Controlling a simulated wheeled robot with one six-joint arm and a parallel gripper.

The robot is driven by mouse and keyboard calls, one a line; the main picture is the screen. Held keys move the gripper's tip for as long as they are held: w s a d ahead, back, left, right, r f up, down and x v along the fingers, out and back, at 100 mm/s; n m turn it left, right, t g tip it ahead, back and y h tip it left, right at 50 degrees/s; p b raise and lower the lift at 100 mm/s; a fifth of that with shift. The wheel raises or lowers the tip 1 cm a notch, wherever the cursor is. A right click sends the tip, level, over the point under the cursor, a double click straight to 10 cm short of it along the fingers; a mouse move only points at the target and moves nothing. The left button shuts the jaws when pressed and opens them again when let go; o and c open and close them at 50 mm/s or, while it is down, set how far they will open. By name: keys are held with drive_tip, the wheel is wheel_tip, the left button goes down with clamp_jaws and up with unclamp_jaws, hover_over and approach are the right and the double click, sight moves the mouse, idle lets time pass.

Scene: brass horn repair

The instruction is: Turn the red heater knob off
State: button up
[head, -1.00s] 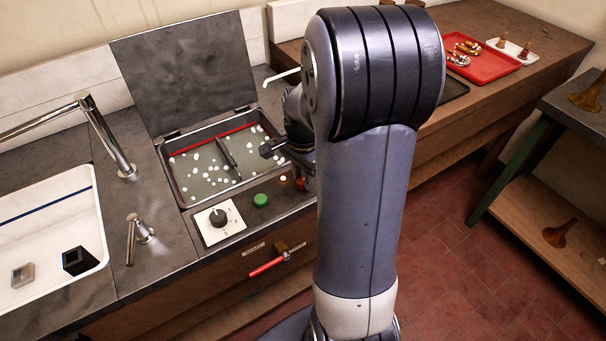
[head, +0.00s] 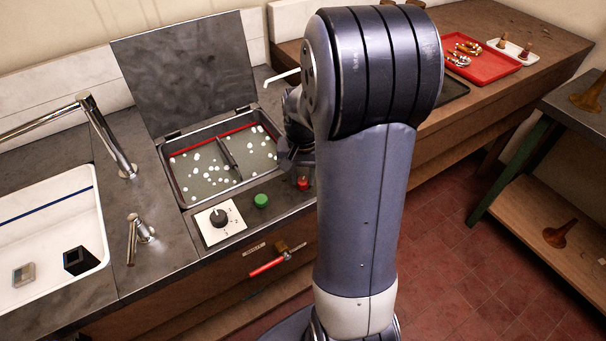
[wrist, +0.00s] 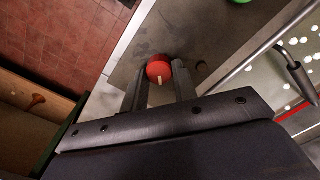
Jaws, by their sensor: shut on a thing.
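The red heater knob (head: 303,183) sits on the right end of the counter's front strip, before the bath. In the wrist view the red knob (wrist: 158,68) lies between my fingertips, with a short pale mark on its face pointing down the picture. My gripper (wrist: 159,82) is shut on it, one finger on each side. In the head view my gripper (head: 297,158) is a dark shape just above the knob, partly hidden by my arm.
The bath (head: 187,196), with many white balls and a divider, lies left of my gripper, its lid (head: 185,70) raised. A green button (head: 261,201) and a black dial (head: 219,218) sit left of the knob. A red-handled valve (head: 267,266) juts from the front.

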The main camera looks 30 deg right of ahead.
sight(302, 180)
drive_tip(key=n, duration=0.4)
drive_tip(key=shift+n, duration=0.4)
drive_tip(key=n, duration=0.4)
drive_tip(key=shift+n, duration=0.3)
drive_tip(key=o, duration=1)
drive_tip(key=shift+a, duration=0.1)
wheel_tip(302, 180, up, 11)
drive_tip(key=shift+f, duration=0.2)
wheel_tip(302, 180, down, 11)
drive_tip(key=shift+r, duration=0.2)
idle(0.4)
